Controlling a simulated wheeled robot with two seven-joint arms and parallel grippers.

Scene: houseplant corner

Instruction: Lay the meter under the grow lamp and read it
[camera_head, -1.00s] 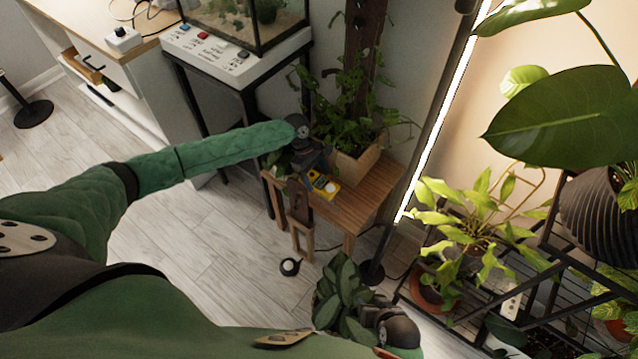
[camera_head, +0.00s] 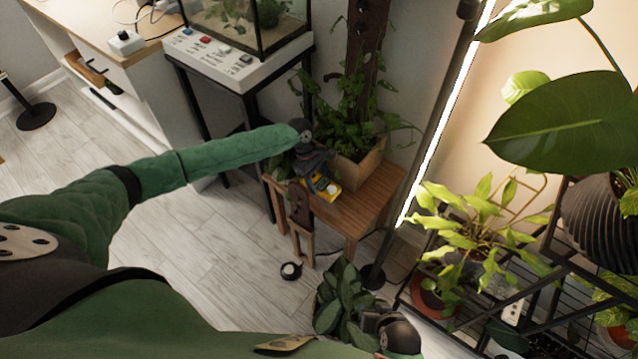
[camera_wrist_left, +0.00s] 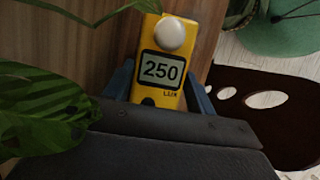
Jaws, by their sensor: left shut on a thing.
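The yellow light meter (camera_head: 332,186) is on or just above the small wooden table (camera_head: 369,199), beside the planter; I cannot tell whether it touches the top. My left gripper (camera_head: 321,183) is shut on it. In the left wrist view the meter (camera_wrist_left: 163,97) sits between the blue fingers, its white dome showing and its display reading 250 with LUX below. The grow lamp (camera_head: 446,113) is a tall lit bar, right of the table. My right wrist shows at the bottom edge; its fingers cannot be made out.
A leafy plant in a wooden planter (camera_head: 358,168) stands on the table behind the meter. A tank (camera_head: 247,27) on a black stand is behind left. A floor plant (camera_head: 340,300) and a plant rack (camera_head: 452,318) stand right and front.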

